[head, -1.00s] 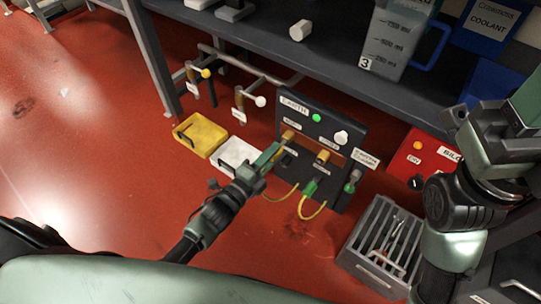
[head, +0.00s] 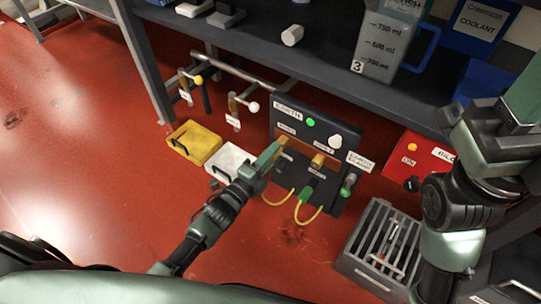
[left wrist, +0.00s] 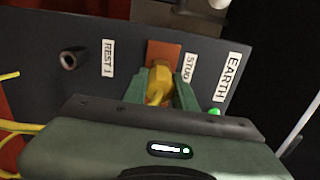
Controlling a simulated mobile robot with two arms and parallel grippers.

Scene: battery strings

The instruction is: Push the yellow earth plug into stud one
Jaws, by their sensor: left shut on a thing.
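The yellow earth plug (left wrist: 157,84) is between the green fingers of my left gripper (left wrist: 160,92), which is shut on it. In the left wrist view it lies against the orange plate beside the label for stud one (left wrist: 187,68). The plug hides the stud, so I cannot tell how far it is on. In the head view my left gripper (head: 270,154) reaches the left side of the dark earth panel (head: 345,135). The rest 1 post (left wrist: 73,58) is bare. My right gripper is out of view; only my right arm shows.
A green plug (head: 306,193) with a yellow cable (head: 305,220) is low on the panel. A yellow box (head: 196,142) and a white box (head: 229,161) lie left of it. A grey slatted crate (head: 385,245) and a red box (head: 415,158) are right. A shelf (head: 250,50) overhangs behind.

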